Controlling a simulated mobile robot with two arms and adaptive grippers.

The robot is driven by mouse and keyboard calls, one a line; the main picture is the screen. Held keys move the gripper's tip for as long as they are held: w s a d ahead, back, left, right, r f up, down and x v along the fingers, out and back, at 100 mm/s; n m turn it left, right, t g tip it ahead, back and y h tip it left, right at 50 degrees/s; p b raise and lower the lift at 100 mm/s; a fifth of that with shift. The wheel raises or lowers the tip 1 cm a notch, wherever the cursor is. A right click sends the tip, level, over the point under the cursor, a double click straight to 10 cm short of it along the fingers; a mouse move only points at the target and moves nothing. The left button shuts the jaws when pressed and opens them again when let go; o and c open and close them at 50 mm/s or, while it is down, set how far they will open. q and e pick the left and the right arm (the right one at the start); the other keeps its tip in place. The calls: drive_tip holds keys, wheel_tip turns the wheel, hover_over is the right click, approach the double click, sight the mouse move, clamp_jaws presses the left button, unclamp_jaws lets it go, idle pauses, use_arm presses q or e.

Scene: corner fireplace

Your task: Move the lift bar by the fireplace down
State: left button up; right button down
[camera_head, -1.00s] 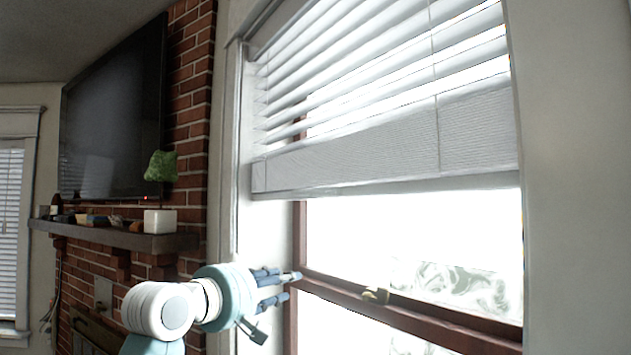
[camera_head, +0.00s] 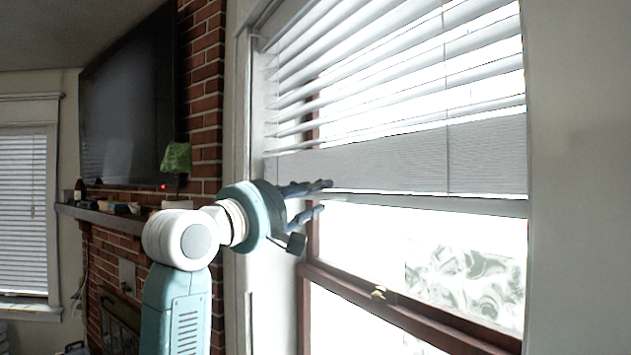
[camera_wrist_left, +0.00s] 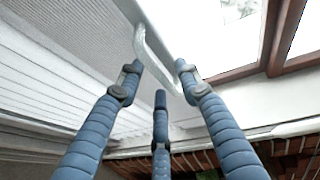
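The lift bar (camera_head: 430,203) is the pale rail along the bottom edge of the white window blind (camera_head: 390,165). The blind is partly raised, with bright window pane below. My left gripper (camera_head: 326,197) is at the left part of the bar, its blue fingers spread above and below the bar's level. In the left wrist view the fingers (camera_wrist_left: 160,76) are apart, with a pale edge strip (camera_wrist_left: 152,50) of the blind's bottom passing between their tips. Contact cannot be told. My right gripper is out of view.
The brown window frame crossbar (camera_head: 420,318) with a small latch lies below the blind. A brick fireplace wall (camera_head: 203,110) with a dark TV (camera_head: 125,100) and a mantel (camera_head: 105,218) stands left. Plain wall (camera_head: 580,180) is at the right.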

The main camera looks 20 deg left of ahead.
use_arm(q)
drive_tip(key=shift+w+d, duration=0.1)
drive_tip(key=shift+w, duration=0.55)
